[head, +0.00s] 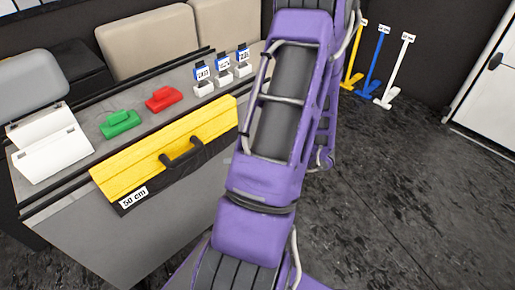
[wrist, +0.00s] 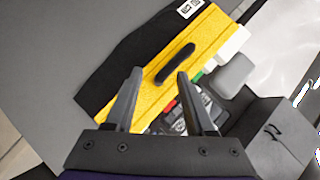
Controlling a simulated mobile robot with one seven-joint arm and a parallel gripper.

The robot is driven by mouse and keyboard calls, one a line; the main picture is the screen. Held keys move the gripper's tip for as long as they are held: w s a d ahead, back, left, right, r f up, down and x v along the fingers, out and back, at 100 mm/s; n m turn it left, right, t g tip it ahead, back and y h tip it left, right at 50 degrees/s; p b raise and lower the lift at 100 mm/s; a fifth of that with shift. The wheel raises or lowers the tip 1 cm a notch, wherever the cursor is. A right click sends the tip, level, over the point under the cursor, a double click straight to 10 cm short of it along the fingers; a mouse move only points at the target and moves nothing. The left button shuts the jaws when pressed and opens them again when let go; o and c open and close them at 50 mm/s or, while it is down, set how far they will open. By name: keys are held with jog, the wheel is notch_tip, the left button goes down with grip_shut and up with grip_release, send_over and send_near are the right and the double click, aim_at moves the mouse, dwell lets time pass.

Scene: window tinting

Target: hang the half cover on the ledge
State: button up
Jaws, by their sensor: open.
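The half cover (head: 165,150) is a yellow panel with a black flap, a dark handle and a "50 cm" label. In the head view it lies along the front edge of the grey counter, the ledge (head: 75,188), with its black side hanging down the front. The wrist view shows the cover (wrist: 206,45) and its handle (wrist: 175,63) just beyond my fingertips. My gripper (wrist: 160,74) is open, with nothing seen between its fingers. In the head view my purple arm hides the counter's right end, and the gripper is not seen.
A green block (head: 120,123), a red block (head: 164,99), a white folded piece (head: 50,145) and several small labelled stands sit on the counter behind the cover. Yellow, blue (head: 377,72) and white stands are on the floor at back right. The floor at right is clear.

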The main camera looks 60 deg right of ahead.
jog(key=s+d+r+m+t+h, duration=0.1)
jog(key=d+r+m+t+h, duration=0.1)
jog(key=d+t, duration=0.1)
send_near(190, 133)
jog(key=shift+m+h, duration=0.3)
jog(key=w+f, duration=0.1)
jog(key=w, duration=0.1)
jog(key=w+f, duration=0.1)
jog(key=w, duration=0.1)
jog(key=w+a+f, duration=0.1)
jog(key=w+f, duration=0.1)
jog(key=shift+w+f, duration=0.1)
grip_shut()
dwell(1.2)
jog(key=shift+p, duration=0.3)
jog(key=shift+r+p, duration=0.55)
jog(key=shift+r, duration=0.9)
